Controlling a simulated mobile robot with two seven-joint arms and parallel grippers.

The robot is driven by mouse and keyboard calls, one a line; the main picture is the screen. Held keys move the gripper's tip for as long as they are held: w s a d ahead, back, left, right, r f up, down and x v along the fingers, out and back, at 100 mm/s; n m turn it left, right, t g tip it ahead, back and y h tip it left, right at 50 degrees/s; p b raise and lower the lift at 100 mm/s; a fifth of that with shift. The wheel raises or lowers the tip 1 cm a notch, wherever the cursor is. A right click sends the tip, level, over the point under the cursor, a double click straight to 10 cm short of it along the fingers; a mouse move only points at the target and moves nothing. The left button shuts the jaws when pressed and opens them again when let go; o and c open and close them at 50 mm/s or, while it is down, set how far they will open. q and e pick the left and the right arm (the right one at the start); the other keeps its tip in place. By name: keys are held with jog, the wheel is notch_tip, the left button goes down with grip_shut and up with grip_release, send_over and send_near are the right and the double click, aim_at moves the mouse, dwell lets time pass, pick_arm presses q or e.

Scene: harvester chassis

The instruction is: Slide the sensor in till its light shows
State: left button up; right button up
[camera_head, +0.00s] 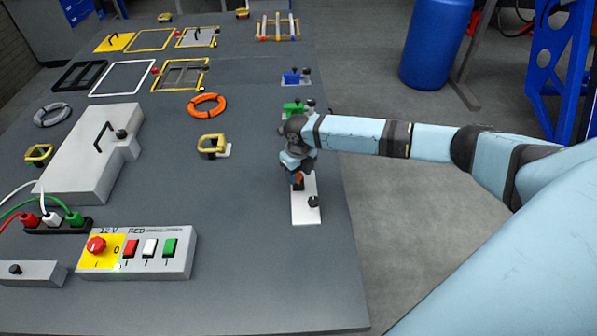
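My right gripper (298,178) points down over a white plate (306,212) near the right edge of the grey table. A small orange-red part (299,183) shows at its fingertips, just above or on the plate; it may be the sensor. The fingers are small and partly hidden by the wrist, so I cannot tell whether they are closed on it. A black knob (314,202) stands on the plate beside it. No lit light can be made out there. Similar green (293,109) and blue (292,77) parts stand farther back. My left gripper is not in view.
A control box (140,268) with a red button and coloured switches stands front left, beside a socket strip (62,226) with cables. A large grey cover (85,165), a yellow latch (211,143) and an orange ring (207,105) lie behind. The table's front right is clear.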

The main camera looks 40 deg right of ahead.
aim_at(298, 174)
grip_shut()
jog(key=shift+w+r+p, duration=0.1)
jog(key=shift+p, duration=0.2)
jog(key=shift+d, duration=0.1)
jog(key=shift+o, duration=0.9)
grip_release()
notch_tip(298, 174, up, 14)
jog(key=b, duration=0.2)
